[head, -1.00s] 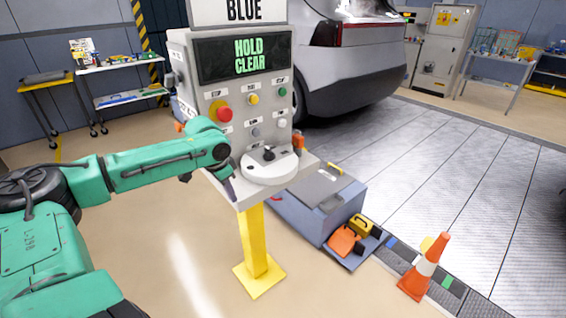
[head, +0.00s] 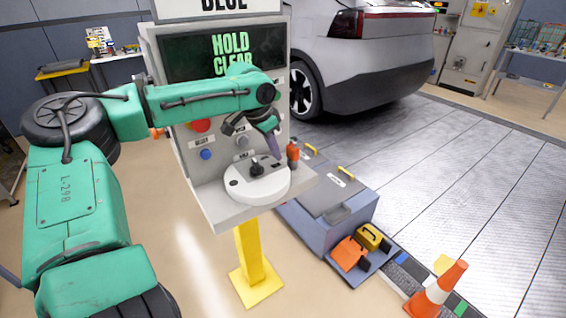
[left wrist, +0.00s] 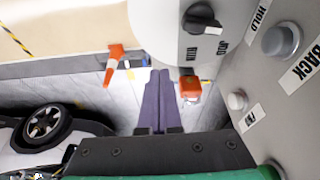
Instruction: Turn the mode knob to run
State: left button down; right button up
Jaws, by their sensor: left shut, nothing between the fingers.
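The black mode knob (head: 257,168) stands on a round white dial (head: 270,188) on the shelf of the grey control pedestal. In the left wrist view the knob (left wrist: 202,18) is at the top, with a light mark on its right end. Labels that look like RUN and JOG lie on the dial below it. My left gripper (head: 277,152) is shut and empty, above and slightly right of the knob in the head view, apart from it. Its purple fingers (left wrist: 158,80) lie together in the left wrist view, left of and below the knob. My right gripper is not in view.
The pedestal panel carries a screen (head: 215,55) reading HOLD CLEAR, a red button (head: 201,125), a blue button (head: 206,154) and grey ones. An orange item (head: 293,152) sits at the panel's right edge. A car, a floor box and a cone (head: 440,288) stand to the right.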

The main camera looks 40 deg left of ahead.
pick_arm(q)
jog(key=f, duration=0.3)
jog(key=shift+s+d+f+p, duration=0.2)
jog(key=shift+s+f+p, duration=0.1)
jog(key=shift+f, duration=0.1)
jog(key=x, duration=0.4)
jog(key=shift+w, duration=0.45)
jog(key=p, duration=0.1)
jog(key=s+p, duration=0.1)
jog(key=shift+s+a+f+p, duration=0.15)
jog(key=shift+s+a+p, duration=0.1)
jog(key=shift+p, duration=0.1)
jog(key=shift+s+a+p, duration=0.25)
jog(key=shift+s+p, duration=0.15)
jog(key=shift+s, duration=0.9)
jog(key=shift+f, duration=0.15)
jog(key=shift+w+f, duration=0.1)
jog(key=shift+w, duration=0.2)
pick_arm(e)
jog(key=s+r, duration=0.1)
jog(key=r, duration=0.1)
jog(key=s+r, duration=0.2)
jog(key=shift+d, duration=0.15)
pick_arm(q)
jog(key=shift+s, duration=0.15)
